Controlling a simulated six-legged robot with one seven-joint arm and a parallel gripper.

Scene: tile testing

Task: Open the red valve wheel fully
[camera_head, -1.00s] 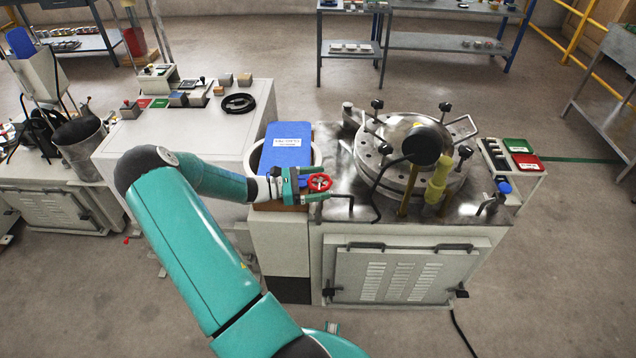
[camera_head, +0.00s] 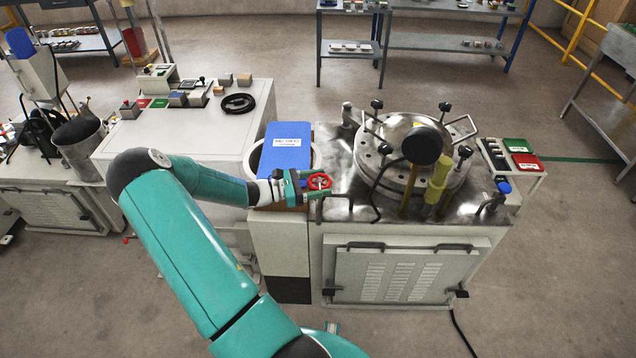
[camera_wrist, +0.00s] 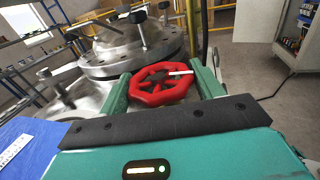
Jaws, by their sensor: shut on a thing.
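The red valve wheel (camera_head: 319,182) sits at the left front edge of the steel machine top. In the wrist view the red wheel (camera_wrist: 160,84) lies between the two teal fingers, with a pale handle or mark on its right side. My gripper (camera_head: 312,184) is shut on the wheel, reaching it from the left. In the wrist view my gripper (camera_wrist: 163,92) has one finger on each side of the rim. The valve stem below the wheel is hidden.
The round lidded vessel (camera_head: 411,150) with clamps and a yellow-handled part stands right of the wheel. A bent dark rod (camera_head: 366,202) is close by. Red and green trays (camera_head: 527,161) lie at the far right.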

